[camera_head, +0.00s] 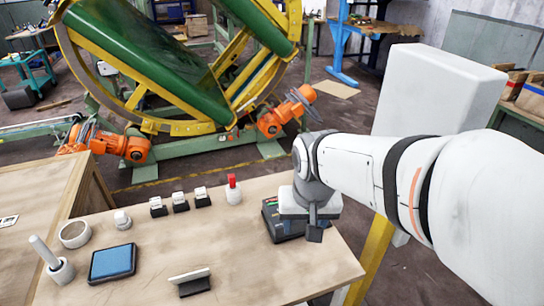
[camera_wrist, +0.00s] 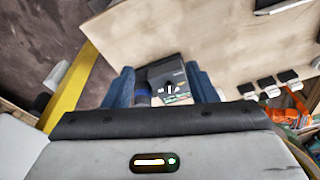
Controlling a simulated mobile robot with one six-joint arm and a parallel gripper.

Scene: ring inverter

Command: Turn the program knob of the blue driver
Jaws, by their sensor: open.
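The driver (camera_head: 273,221), a dark box with a coloured panel, stands near the table's right end. My gripper (camera_head: 300,233) is right over it in the head view and hides much of it. In the wrist view the driver's dark face (camera_wrist: 165,70) shows between the two bluish fingers of my gripper (camera_wrist: 162,78). The program knob (camera_wrist: 170,89), small and dark with white marks around it, lies between the fingers, nearer the right one. The gripper is open; no contact with the knob is visible. The lower part of the driver's face is hidden by my gripper body.
On the wooden table (camera_head: 240,270) are several small black-and-white switches (camera_head: 180,202), a red-topped white post (camera_head: 233,190), a tape ring (camera_head: 74,234), a blue pad (camera_head: 112,262) and a small stand (camera_head: 189,281). A green and yellow ring machine (camera_head: 180,70) stands behind. The table's front right is clear.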

